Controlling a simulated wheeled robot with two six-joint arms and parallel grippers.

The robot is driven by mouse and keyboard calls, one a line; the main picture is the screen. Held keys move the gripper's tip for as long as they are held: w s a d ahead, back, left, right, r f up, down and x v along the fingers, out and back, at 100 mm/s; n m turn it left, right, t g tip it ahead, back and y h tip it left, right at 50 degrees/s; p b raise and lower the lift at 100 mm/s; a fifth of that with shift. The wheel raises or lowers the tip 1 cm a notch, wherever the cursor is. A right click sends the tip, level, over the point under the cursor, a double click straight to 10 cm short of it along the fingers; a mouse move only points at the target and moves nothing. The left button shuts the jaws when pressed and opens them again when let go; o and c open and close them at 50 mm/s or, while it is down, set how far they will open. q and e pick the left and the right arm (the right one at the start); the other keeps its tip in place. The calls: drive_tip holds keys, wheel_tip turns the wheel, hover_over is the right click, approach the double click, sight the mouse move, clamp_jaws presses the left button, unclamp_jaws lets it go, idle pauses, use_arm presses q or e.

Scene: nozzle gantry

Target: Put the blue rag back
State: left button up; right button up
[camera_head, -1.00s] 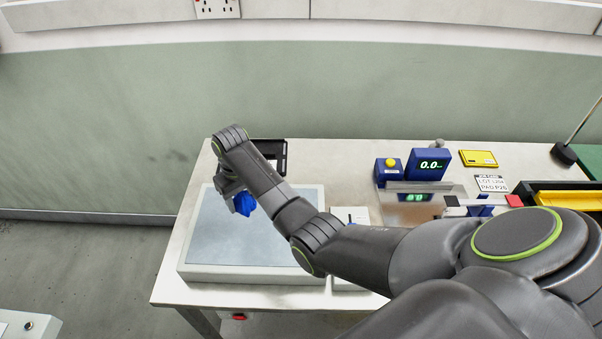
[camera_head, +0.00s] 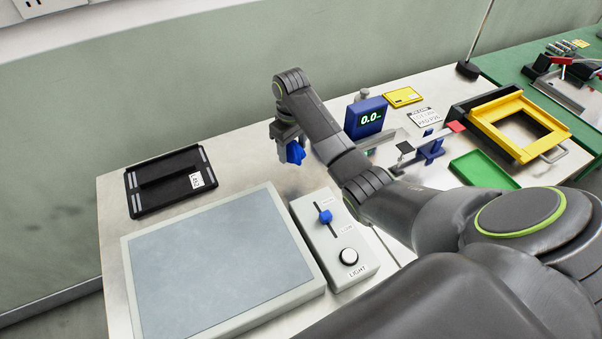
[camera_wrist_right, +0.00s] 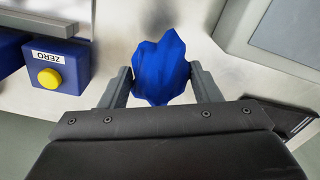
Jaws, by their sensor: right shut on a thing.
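The blue rag (camera_head: 295,153) is a crumpled bundle hanging from my right gripper (camera_head: 284,140). In the right wrist view the rag (camera_wrist_right: 160,68) sits between the two fingers of the right gripper (camera_wrist_right: 164,88), which is shut on it. The rag is held above bare table, between the light panel and the blue display unit; its exact height is hard to tell. My left gripper is in neither view.
A grey light panel (camera_head: 130,250) and a slider box marked LIGHT (camera_head: 335,265) lie at the front. A black tray (camera_head: 140,211) is at the left. The blue display (camera_head: 366,116), green tray (camera_head: 484,172) and yellow frame (camera_head: 545,155) stand to the right. A yellow-button ZERO box (camera_wrist_right: 55,75) is near the gripper.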

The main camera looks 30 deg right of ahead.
hover_over(294, 178)
wheel_tip(294, 178, down, 5)
drive_tip(key=shift+d+r+p, duration=0.1)
drive_tip(key=shift+r+p, duration=0.1)
drive_tip(key=shift+p, duration=0.25)
wheel_tip(294, 178, down, 4)
drive_tip(key=shift+w+r, duration=0.1)
drive_tip(key=shift+f, duration=0.5)
drive_tip(key=shift+f, duration=0.15)
drive_tip(key=o, duration=1)
wheel_tip(294, 178, up, 12)
drive_tip(key=shift+r+b, duration=0.2)
drive_tip(key=shift+b, duration=0.7)
